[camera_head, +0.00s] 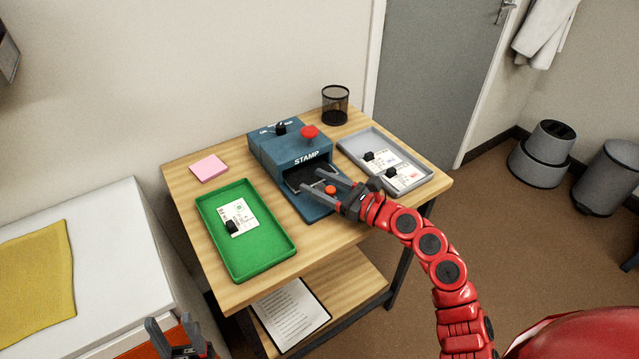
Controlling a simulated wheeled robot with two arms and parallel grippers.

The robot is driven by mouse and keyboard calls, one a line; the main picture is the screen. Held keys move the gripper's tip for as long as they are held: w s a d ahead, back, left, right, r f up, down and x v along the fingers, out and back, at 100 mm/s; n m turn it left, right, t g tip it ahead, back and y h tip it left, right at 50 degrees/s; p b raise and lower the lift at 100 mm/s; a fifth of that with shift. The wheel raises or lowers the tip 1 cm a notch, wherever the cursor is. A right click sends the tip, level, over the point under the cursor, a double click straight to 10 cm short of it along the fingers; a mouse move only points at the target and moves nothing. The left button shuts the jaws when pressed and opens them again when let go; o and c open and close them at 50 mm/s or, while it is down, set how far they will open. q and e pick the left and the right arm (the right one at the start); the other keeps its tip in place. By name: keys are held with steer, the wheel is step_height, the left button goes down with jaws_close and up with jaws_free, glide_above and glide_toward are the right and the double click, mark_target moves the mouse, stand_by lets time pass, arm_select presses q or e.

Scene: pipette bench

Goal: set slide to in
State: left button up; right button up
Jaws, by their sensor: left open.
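The blue stamp machine (290,147) stands at the back of the wooden table, with a red button on top and a front opening marked STAMP. A dark slide (298,176) shows in and in front of this opening, partly hidden by the gripper. A small orange-red knob (330,189) stands in front of it. My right gripper (311,179) reaches in from the right, its two fingers spread either side of the knob; whether they touch it I cannot tell. My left gripper (170,324) is open and empty at the bottom edge, below the table.
A green tray (258,268) with a card and a black-handled item lies left of the machine. A grey tray (422,166) with similar cards lies right. A pink note pad (209,168) and a black mesh cup (335,106) are at the back. Papers (291,313) lie on the lower shelf.

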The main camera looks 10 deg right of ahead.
steer(key=b+v, duration=0.1)
steer(key=v, duration=1.6)
steer(key=shift+d+b, duration=0.2)
steer(key=shift+b, duration=0.1)
steer(key=shift+s, duration=0.1)
